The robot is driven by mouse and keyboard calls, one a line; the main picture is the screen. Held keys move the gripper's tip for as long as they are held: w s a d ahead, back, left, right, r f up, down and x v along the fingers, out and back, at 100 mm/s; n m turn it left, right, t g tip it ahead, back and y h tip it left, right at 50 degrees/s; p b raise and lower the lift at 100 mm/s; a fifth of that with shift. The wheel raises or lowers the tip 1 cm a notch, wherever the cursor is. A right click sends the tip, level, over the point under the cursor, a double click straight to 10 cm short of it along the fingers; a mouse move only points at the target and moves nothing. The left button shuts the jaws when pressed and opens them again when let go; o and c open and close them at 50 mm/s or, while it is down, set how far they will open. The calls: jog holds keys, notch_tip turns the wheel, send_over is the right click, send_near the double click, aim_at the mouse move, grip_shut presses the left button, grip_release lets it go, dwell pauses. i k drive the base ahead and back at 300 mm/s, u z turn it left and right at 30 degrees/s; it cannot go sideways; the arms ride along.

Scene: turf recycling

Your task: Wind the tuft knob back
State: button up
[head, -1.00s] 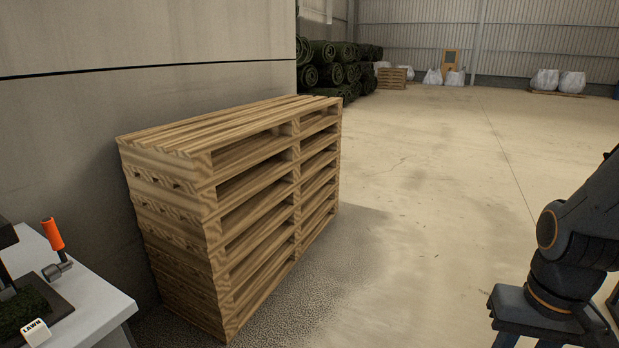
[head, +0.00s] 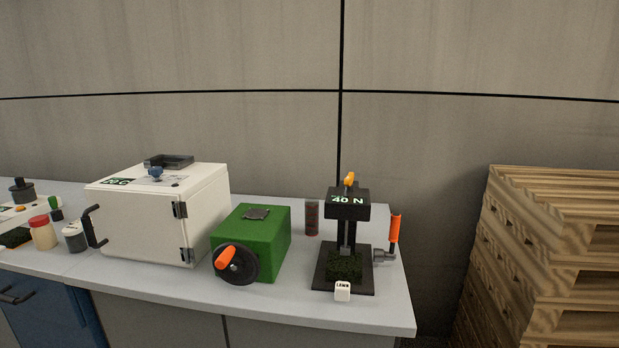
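A black tuft pull stand (head: 347,240) marked "40 N" stands near the right end of the bench. A small orange-yellow piece (head: 349,179) sits upright on its head. An orange handle (head: 395,229) stands upright on a grey crank (head: 384,256) at its right side. I cannot tell which of these is the tuft knob. A dark green turf sample (head: 345,266) lies on its base under the vertical rod. A small white block (head: 342,291) labelled "LAWN" stands at the base's front edge. My gripper is not in view.
Left of the stand on the bench (head: 150,288) are a dark red cylinder (head: 312,217), a green box (head: 262,242) with a black handwheel (head: 236,265), a white cabinet (head: 145,222) and several jars. Stacked pallets (head: 545,250) stand right of the bench, with a gap between.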

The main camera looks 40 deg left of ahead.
aim_at(348, 184)
jog(key=u, duration=0.85)
jog(key=i, duration=0.85)
jog(key=u, duration=0.6)
